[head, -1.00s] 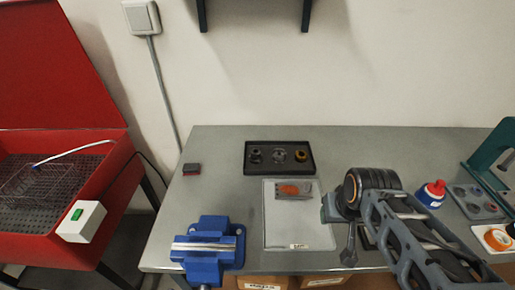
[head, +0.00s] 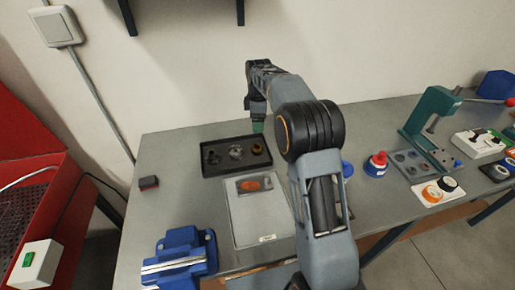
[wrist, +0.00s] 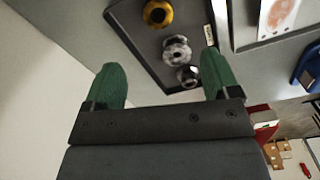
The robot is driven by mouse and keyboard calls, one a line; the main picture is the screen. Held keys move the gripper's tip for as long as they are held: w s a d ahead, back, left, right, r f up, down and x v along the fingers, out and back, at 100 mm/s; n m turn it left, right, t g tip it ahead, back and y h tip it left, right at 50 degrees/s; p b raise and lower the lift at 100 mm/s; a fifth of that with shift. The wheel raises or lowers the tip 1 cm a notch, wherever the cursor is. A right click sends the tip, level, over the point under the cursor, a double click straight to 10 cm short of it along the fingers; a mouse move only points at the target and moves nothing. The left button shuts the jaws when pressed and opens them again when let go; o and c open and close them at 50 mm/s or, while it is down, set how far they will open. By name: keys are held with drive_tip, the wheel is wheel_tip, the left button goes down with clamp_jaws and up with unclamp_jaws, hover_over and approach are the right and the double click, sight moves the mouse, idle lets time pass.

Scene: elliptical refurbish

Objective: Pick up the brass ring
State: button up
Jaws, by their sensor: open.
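The brass ring (head: 257,149) sits at the right end of a black tray (head: 208,171) on the bench. In the wrist view the brass ring (wrist: 157,13) is at the top, beyond and between my fingertips. In the head view my gripper (head: 257,127) hangs just behind the tray's right end, partly hidden by my arm.
A blue vise (head: 180,262) stands at the front left.

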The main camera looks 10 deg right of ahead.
hover_over(258, 147)
wheel_tip(258, 147, down, 8)
drive_tip(key=shift+w+r, duration=0.1)
drive_tip(key=shift+r, duration=0.05)
drive_tip(key=shift+f+p, duration=1)
drive_tip(key=shift+f, duration=2.35)
drive_tip(key=shift+r, duration=0.1)
drive_tip(key=c, duration=1.2)
